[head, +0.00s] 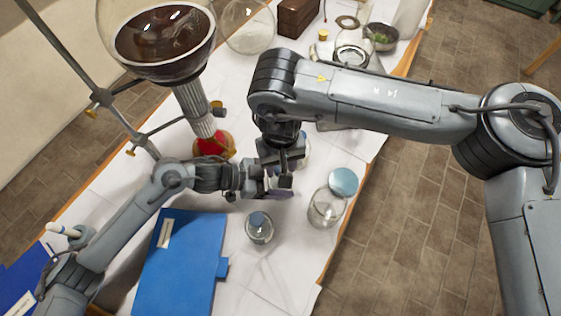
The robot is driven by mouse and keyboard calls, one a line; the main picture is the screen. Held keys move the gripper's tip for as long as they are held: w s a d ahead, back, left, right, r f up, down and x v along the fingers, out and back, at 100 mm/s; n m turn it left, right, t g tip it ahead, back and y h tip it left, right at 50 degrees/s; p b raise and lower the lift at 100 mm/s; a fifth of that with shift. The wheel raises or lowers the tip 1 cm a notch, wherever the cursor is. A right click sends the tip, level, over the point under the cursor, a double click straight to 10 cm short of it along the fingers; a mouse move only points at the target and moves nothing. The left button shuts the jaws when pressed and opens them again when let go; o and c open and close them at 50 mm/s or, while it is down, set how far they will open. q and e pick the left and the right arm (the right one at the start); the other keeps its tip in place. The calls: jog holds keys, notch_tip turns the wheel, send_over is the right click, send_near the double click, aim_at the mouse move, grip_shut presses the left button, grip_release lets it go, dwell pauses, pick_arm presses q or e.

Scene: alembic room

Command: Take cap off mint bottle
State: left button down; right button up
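Which vessel is the mint bottle I cannot tell. A clear glass jar (324,211) with a light blue lid (343,182) stands at the table's right edge. A smaller clear jar (259,234) with a darker blue cap (258,219) stands in front of my grippers. My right gripper (285,178) points down over the middle of the table. My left gripper (262,185) reaches in from the left and meets it closely. A small purple thing (279,194) shows beside the fingertips. The fingers overlap, so their opening and anything between them are hidden.
A blue folder (182,262) lies front left. A wooden box (298,17) and a bowl (381,37) stand at the back.

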grip_shut()
jog(key=n, duration=1.3)
jog(key=shift+n, duration=0.3)
jog(key=n, duration=0.8)
jog(key=shift+r, duration=0.1)
jog(key=n, duration=0.6)
jog(key=shift+n, duration=0.4)
jog(key=n, duration=1.2)
jog(key=shift+n, duration=0.4)
jog(key=n, duration=0.6)
jog(key=shift+n, duration=0.3)
jog(key=n, duration=0.6)
jog(key=shift+r, duration=0.35)
